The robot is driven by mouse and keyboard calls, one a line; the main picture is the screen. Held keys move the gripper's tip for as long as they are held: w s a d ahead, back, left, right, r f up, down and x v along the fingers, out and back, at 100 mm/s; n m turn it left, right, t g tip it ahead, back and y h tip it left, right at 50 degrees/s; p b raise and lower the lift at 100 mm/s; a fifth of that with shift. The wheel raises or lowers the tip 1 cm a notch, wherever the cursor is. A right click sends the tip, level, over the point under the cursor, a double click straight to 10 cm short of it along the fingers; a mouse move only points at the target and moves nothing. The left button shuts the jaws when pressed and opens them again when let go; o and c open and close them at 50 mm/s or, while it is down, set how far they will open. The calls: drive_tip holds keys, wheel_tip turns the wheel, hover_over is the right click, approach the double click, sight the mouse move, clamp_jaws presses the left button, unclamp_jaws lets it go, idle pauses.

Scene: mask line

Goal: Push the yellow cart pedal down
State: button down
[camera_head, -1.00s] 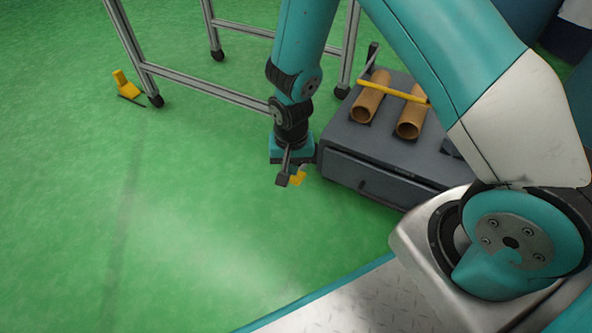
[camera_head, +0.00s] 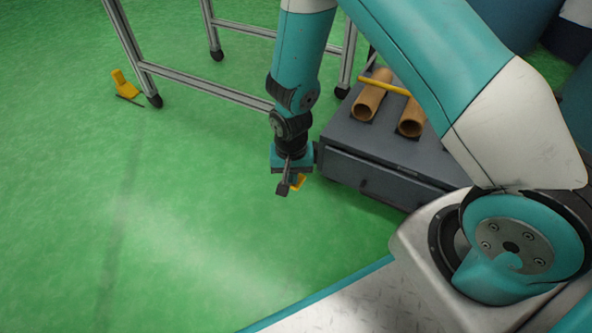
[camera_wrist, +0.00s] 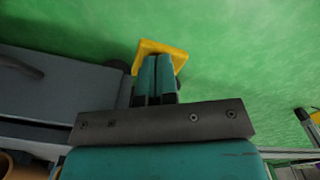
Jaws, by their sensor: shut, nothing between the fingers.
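The yellow pedal (camera_head: 299,183) sits low at the left corner of the dark grey cart (camera_head: 385,160), partly hidden behind my gripper in the head view. My gripper (camera_head: 283,189) points down in front of it, shut and empty. In the wrist view the shut teal fingers (camera_wrist: 154,72) overlap the yellow pedal (camera_wrist: 158,46), whose far edge shows beyond the fingertips. I cannot tell whether the fingertips touch the pedal.
Brown tubes (camera_head: 371,97) and a yellow bar lie on top of the cart. A metal frame on casters (camera_head: 205,85) stands behind my arm. Another yellow pedal-like piece (camera_head: 123,84) is beside its left caster. The green floor to the left is clear.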

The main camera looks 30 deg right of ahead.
drive_tip(key=shift+f, duration=0.65)
wheel_tip(320, 180, up, 8)
drive_tip(key=p, duration=0.7)
drive_tip(key=shift+p, duration=0.3)
